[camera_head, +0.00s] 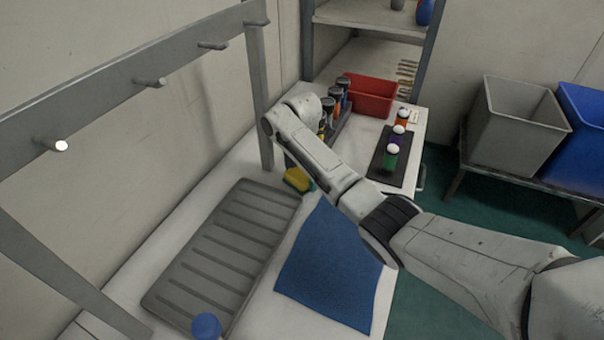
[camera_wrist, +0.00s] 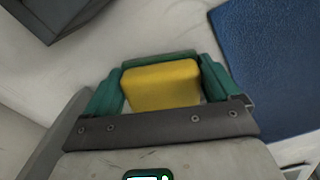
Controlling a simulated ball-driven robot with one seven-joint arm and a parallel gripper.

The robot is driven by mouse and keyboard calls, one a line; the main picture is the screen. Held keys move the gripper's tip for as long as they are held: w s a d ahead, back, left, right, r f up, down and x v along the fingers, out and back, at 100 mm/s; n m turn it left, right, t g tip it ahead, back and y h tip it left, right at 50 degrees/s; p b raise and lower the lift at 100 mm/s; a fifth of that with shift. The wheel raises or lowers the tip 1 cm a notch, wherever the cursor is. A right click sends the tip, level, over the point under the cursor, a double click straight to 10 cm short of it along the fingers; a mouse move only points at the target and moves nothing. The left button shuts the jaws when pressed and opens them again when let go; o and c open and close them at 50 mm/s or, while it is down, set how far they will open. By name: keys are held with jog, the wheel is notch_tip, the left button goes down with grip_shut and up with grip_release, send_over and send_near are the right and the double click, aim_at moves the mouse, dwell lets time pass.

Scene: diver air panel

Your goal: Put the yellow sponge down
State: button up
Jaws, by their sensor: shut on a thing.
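The yellow sponge (camera_wrist: 162,85) is a block with a dark green layer along its far edge. My gripper (camera_wrist: 162,88) is shut on it, with a green finger at each side in the wrist view. My gripper is mostly hidden behind my arm there, with a bit of green finger (camera_head: 290,161) showing. I cannot tell whether the sponge touches the table.
A grey ribbed mat (camera_head: 215,245) and a blue cloth (camera_head: 330,265) lie on the white table. A red bin (camera_head: 370,97), a dark rack with several bottles, and a black tray (camera_head: 409,170) with white-topped containers stand farther back. A peg rail runs along the left.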

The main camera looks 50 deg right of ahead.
aim_at(302, 172)
jog(key=shift+f, duration=0.25)
jog(key=o, duration=0.8)
jog(key=shift+r, duration=0.1)
notch_tip(302, 172, up, 12)
jog(key=p, duration=0.2)
jog(key=shift+r+p, duration=0.2)
jog(key=shift+p, duration=0.15)
jog(key=shift+f, duration=0.1)
